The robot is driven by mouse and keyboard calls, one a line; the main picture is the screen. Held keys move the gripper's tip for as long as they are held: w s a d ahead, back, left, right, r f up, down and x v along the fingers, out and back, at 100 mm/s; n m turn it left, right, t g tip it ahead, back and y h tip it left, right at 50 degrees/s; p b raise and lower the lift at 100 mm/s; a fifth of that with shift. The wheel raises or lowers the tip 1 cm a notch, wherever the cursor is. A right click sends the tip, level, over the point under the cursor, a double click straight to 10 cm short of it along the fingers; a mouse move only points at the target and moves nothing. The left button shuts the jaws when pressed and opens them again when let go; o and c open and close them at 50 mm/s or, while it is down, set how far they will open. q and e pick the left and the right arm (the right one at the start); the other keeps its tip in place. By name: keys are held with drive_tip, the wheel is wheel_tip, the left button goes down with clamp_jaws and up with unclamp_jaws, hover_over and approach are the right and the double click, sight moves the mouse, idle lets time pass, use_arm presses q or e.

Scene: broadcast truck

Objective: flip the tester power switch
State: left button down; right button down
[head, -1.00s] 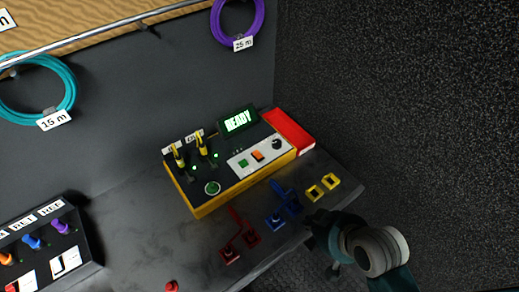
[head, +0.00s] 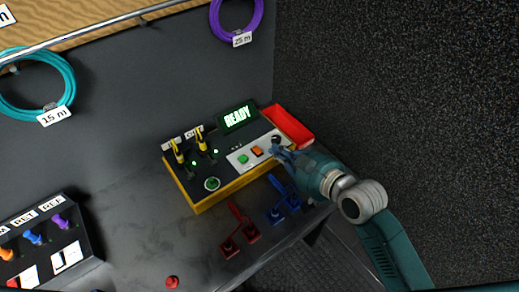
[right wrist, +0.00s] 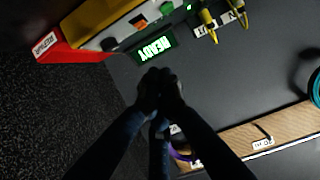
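The tester (head: 225,190) is a yellow-sided box with a black top and a lit display (head: 237,117) reading READY. Its pale panel carries an orange rocker switch (head: 257,151), a green button (head: 243,159) and a black knob (head: 276,139). The orange switch also shows at the top of the right wrist view (right wrist: 138,21). My right gripper (head: 277,151) is above the tester's right end, just right of the orange switch. In the right wrist view its fingers (right wrist: 160,78) are together with nothing seen between them. Contact with the panel cannot be told. My left gripper is out of view.
A red bin (head: 290,127) stands against the tester's right end. Red clips (head: 240,235) and blue clips (head: 283,203) lie in front. Two yellow plugs (head: 179,152) stand in the tester's left part. A connector box (head: 45,240) is at left. Dark wall is at right.

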drive_tip(key=p, duration=0.2)
hover_over(257, 150)
drive_tip(key=s, duration=0.3)
drive_tip(key=f, duration=0.3)
drive_tip(key=shift+w+d+f, duration=0.15)
drive_tip(key=shift+w+d, duration=0.1)
drive_tip(key=shift+d, duration=0.15)
wheel_tip(257, 150, down, 4)
drive_tip(key=shift+a+r, duration=0.1)
drive_tip(key=shift+r, duration=0.15)
drive_tip(key=shift+s+f, duration=0.1)
drive_tip(key=shift+f, duration=0.45)
